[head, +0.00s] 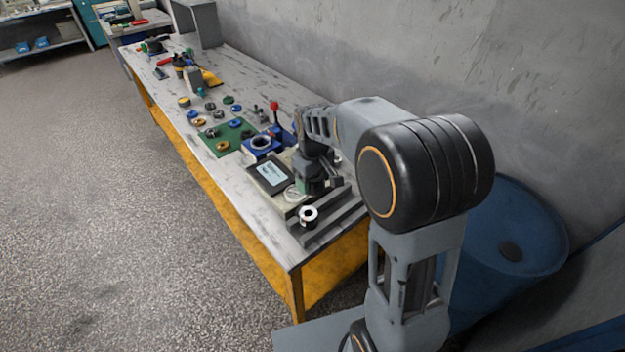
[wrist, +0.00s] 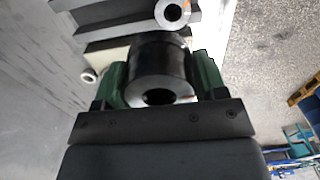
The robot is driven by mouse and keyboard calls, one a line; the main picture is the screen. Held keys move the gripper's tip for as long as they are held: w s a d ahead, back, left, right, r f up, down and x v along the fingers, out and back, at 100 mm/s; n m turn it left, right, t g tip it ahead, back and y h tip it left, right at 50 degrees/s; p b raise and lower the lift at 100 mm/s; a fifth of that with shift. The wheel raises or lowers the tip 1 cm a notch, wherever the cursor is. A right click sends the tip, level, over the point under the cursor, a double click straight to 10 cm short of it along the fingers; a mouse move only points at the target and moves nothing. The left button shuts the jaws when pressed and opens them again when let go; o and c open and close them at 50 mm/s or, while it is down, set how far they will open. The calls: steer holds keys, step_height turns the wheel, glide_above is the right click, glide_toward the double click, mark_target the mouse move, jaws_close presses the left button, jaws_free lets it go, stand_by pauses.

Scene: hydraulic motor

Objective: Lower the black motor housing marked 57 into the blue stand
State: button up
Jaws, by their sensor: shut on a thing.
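My gripper (head: 316,186) hangs over the right end of the bench. In the wrist view its green fingers (wrist: 160,78) are shut on a black cylindrical housing (wrist: 160,58) with a round bore, one finger on each side. No number 57 can be read on it. In the head view the gripper mostly hides the housing, just above or on the device with a screen; I cannot tell which. The blue stand (head: 251,152), a block with a pale ring around a round opening, is left of and beyond my gripper. It does not show in the wrist view.
The device with a screen (head: 268,174) lies beside my gripper. A red-knobbed lever (head: 275,112) stands behind the blue stand. A green mat (head: 222,146) with several ring parts lies farther left. A wall runs behind the bench.

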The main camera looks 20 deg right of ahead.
steer(key=shift+r+p, duration=1.1)
steer(key=shift+r, duration=0.5)
